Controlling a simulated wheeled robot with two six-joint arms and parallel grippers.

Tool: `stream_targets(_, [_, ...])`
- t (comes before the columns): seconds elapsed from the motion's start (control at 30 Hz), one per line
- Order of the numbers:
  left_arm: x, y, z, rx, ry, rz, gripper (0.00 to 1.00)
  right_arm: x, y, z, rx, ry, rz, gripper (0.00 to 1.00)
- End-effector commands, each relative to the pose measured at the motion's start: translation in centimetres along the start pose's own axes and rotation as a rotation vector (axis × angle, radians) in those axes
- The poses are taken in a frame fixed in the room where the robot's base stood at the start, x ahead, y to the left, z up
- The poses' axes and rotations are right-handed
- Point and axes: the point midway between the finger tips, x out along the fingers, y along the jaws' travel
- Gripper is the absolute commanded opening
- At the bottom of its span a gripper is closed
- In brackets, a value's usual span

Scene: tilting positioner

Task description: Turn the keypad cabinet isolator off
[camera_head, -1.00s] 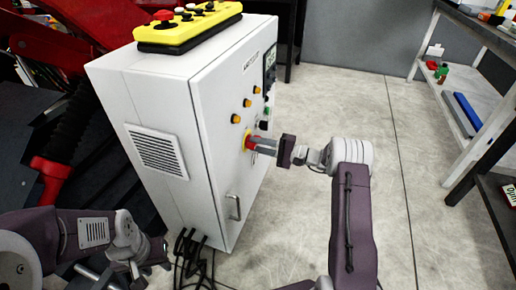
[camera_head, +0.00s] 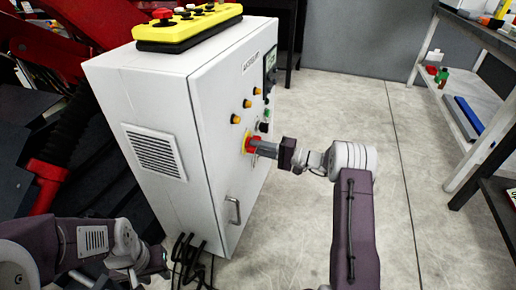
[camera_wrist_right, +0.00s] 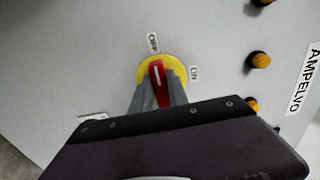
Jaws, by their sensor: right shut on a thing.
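The isolator is a red handle (camera_wrist_right: 158,82) on a yellow disc (camera_wrist_right: 180,70) on the cabinet door; it also shows in the head view (camera_head: 248,143). In the wrist view, an OFF label (camera_wrist_right: 153,42) sits above the disc and an ON label (camera_wrist_right: 194,72) to its right. The handle's white line points up, roughly at OFF. My right gripper (camera_head: 255,146) is shut on the handle, one finger on each side. My left gripper (camera_head: 160,262) hangs low at the left, away from the isolator; its jaws are unclear.
The grey-white cabinet (camera_head: 200,110) bears orange buttons (camera_head: 236,119), a door handle (camera_head: 233,210) and a yellow control box (camera_head: 190,28) on top. Black cables (camera_head: 187,255) lie at its foot. A shelf (camera_head: 455,110) stands at right. The floor between is clear.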

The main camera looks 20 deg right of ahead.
Motion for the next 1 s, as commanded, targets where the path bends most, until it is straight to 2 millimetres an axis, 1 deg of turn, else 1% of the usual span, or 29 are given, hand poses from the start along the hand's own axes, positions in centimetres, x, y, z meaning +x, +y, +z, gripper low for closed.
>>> stream_targets(0.03, [0.0, 0.0, 0.0, 0.000, 0.000, 0.000, 0.36, 0.0, 0.1, 0.1, -0.002, -0.001, 0.002, 0.00])
stream_targets(0.07, [0.0, 0.0, 0.0, 0.000, 0.000, 0.000, 0.36, 0.0, 0.1, 0.1, -0.002, -0.001, 0.002, 0.23])
stream_targets(0.1, [0.0, 0.0, 0.0, 0.000, 0.000, 0.000, 0.36, 0.0, 0.1, 0.0, -0.001, -0.001, 0.002, 0.34])
stream_targets(0.13, [0.0, 0.0, 0.0, 0.000, 0.000, 0.000, 0.36, 0.0, 0.1, 0.0, -0.001, -0.001, 0.002, 0.42])
stream_targets(0.47, [-0.2, 0.0, 0.0, 0.000, 0.000, 0.000, 0.36, -0.2, -0.1, 0.0, 0.000, 0.000, 0.001, 0.42])
stream_targets(0.57, [-1.0, 0.0, -0.1, 0.000, 0.000, 0.000, 0.36, -1.7, -0.3, -0.1, 0.001, 0.003, 0.001, 0.42])
stream_targets(0.7, [-2.4, 0.1, -0.2, 0.000, 0.000, 0.000, 0.36, -5.0, -0.4, -0.1, 0.003, 0.005, 0.001, 0.42])
stream_targets(0.8, [-3.0, 0.1, -0.3, 0.000, 0.000, 0.000, 0.36, -7.0, -0.3, -0.1, 0.000, 0.003, 0.001, 0.42])
stream_targets(0.9, [-3.4, 0.1, -0.3, 0.000, 0.000, 0.000, 0.36, -8.3, -0.2, 0.0, 0.000, 0.001, 0.001, 0.42])
stream_targets(1.0, [-3.4, 0.1, -0.4, 0.000, 0.000, 0.000, 0.36, -9.0, 0.0, 0.0, 0.000, 0.000, 0.001, 0.42])
